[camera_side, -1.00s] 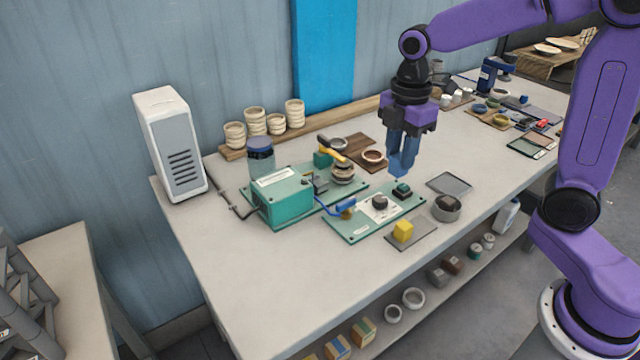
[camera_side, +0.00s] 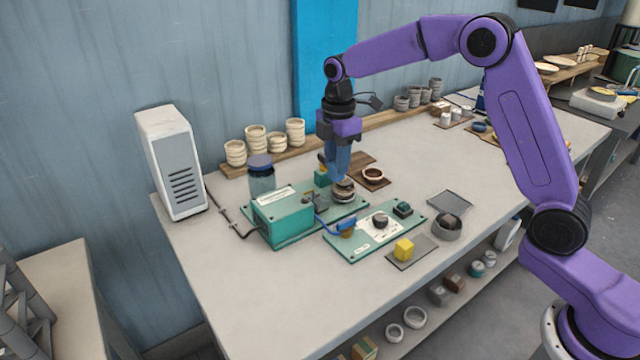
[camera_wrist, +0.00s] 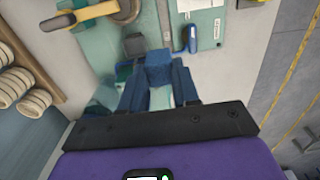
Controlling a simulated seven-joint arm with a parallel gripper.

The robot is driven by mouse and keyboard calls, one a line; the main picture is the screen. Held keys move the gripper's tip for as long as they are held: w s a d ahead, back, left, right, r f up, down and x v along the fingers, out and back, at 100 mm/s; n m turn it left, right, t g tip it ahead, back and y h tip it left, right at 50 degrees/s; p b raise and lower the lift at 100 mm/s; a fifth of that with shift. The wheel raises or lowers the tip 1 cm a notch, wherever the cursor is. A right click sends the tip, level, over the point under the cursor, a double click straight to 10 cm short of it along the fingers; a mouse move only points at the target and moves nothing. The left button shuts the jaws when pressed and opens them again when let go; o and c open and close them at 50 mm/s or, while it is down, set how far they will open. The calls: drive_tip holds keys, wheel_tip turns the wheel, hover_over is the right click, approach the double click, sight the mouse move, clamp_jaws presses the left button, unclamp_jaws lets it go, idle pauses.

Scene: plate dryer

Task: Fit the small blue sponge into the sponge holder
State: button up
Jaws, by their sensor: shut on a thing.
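My gripper (camera_side: 337,176) is closed and hangs above the rear of the teal dryer board. In the wrist view, my gripper's blue fingers (camera_wrist: 159,92) are shut on a small blue block (camera_wrist: 159,71), which looks like the sponge. In the side view I cannot separate the sponge from the blue fingers. I cannot tell for sure which thing is the sponge holder. A dark grey block (camera_side: 319,203) stands on the teal board below the gripper and also shows just ahead of the sponge in the wrist view (camera_wrist: 133,44).
A teal box (camera_side: 282,212) and a blue-lidded jar (camera_side: 261,178) stand to the left. The table's front left is bare.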

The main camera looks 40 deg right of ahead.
drive_tip(key=w+f, duration=0.1)
drive_tip(key=f, duration=0.1)
drive_tip(key=w+f, duration=0.2)
drive_tip(key=w+a+f, duration=0.1)
drive_tip(key=w+f, duration=0.1)
drive_tip(key=shift+w+f, duration=0.15)
drive_tip(key=shift+d+f, duration=0.1)
drive_tip(key=shift+f, duration=1.3)
drive_tip(key=shift+f, duration=0.25)
drive_tip(key=o, duration=1)
